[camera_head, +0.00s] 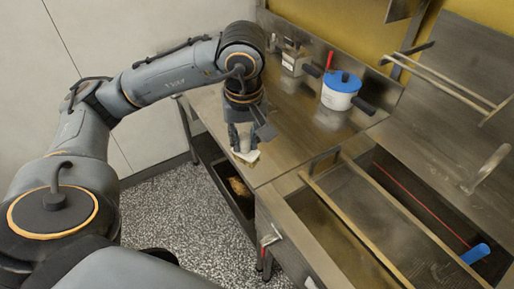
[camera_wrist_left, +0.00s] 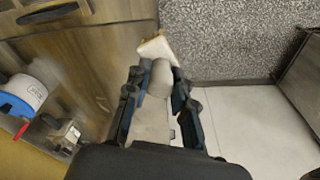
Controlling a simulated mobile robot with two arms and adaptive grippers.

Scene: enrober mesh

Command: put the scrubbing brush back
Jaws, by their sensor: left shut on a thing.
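My left gripper (camera_head: 243,148) is shut on a pale thing that looks like the scrubbing brush (camera_head: 249,157), over the left front edge of the steel table. In the left wrist view, the fingers (camera_wrist_left: 162,90) close on either side of its rounded grey-white grip (camera_wrist_left: 159,78). A cream, block-like end (camera_wrist_left: 157,47) sticks out beyond the fingertips. The fingers hide part of it, and I cannot tell whether it touches the table. My right gripper is not in view.
A white pot with a blue lid (camera_head: 341,91) stands on the steel table (camera_head: 285,130), near a small clear container (camera_head: 294,62). A trough with long rails (camera_head: 345,215) lies at right, with a blue cylinder (camera_head: 475,254) in it. A brownish thing (camera_head: 239,187) lies on the lower shelf.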

